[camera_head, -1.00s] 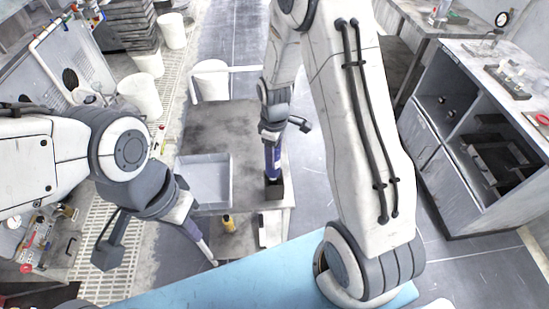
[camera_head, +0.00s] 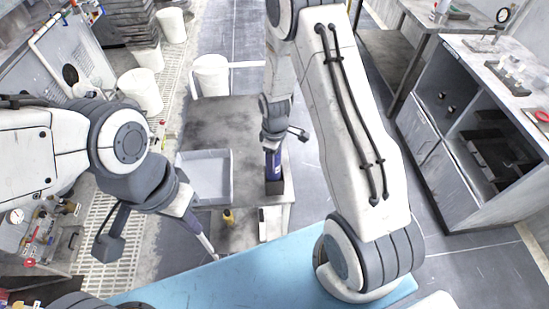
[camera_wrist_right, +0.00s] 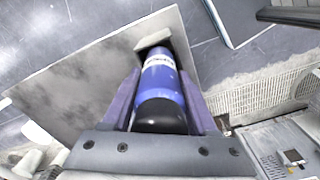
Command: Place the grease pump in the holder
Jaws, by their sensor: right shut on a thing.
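The grease pump is a blue cylinder (camera_head: 273,163) with a white label and a dark end; it shows large in the right wrist view (camera_wrist_right: 160,92). My right gripper (camera_head: 273,148) is shut on it, with its purple fingers on both sides (camera_wrist_right: 163,100). The holder (camera_head: 274,187) is a small dark box at the table's right front corner. The pump stands roughly upright over it, and its lower end appears to be in the holder's opening. In the wrist view part of the holder (camera_wrist_right: 154,39) shows past the pump. My left gripper (camera_head: 212,252) hangs empty, left of the table's front; its finger gap is hidden.
The holder stands on a grey table (camera_head: 225,122). A grey tray (camera_head: 205,176) lies left of the holder. A small yellow bottle (camera_head: 228,216) is below it. White buckets (camera_head: 211,75) stand behind and left. A grey cabinet (camera_head: 447,185) is at the right.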

